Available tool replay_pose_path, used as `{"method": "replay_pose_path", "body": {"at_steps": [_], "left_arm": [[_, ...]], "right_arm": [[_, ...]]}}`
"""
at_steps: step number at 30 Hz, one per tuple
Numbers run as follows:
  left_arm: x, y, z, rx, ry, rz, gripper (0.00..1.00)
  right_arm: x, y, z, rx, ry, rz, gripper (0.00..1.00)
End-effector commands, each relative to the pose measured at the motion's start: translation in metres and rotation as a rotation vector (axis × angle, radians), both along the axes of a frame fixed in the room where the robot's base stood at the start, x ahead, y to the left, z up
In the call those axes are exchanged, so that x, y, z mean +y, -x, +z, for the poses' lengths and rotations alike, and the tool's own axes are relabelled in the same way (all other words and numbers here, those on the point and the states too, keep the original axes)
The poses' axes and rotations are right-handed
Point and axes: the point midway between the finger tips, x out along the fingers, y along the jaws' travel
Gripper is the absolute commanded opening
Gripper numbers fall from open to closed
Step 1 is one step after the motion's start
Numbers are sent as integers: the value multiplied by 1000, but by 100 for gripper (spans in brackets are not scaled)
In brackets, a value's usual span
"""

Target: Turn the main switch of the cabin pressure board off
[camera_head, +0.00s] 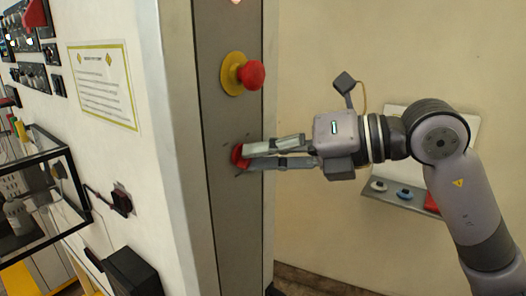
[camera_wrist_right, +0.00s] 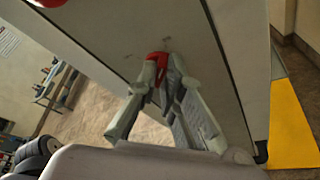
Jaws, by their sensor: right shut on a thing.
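The main switch (camera_head: 238,157) is a red knob on the grey vertical panel (camera_head: 225,205), below a red mushroom button on a yellow base. My right gripper (camera_head: 246,156) reaches in from the right with its fingers at the knob, shut on it. In the right wrist view the red knob (camera_wrist_right: 158,60) shows between the two fingertips (camera_wrist_right: 162,70) against the panel face. The fingers cover part of the knob, so its exact turn position cannot be told. My left gripper is not in either view.
The red emergency button (camera_head: 251,75) stands out just above the fingers. A sheet with a yellow-green border (camera_head: 104,84) hangs on the white wall at left. A glass-sided case (camera_head: 40,195) is further left. A small shelf (camera_head: 400,196) with coloured items is behind my right arm.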

Motion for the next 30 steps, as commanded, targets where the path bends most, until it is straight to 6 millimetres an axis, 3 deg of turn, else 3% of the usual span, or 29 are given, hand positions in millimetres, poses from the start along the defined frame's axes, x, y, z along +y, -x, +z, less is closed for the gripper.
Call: {"method": "replay_pose_path", "body": {"at_steps": [17,30], "left_arm": [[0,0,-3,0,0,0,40],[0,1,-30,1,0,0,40]], "right_arm": [[0,0,0,-25,18,-2,0],[2,3,0,-270,196,-3,0]]}}
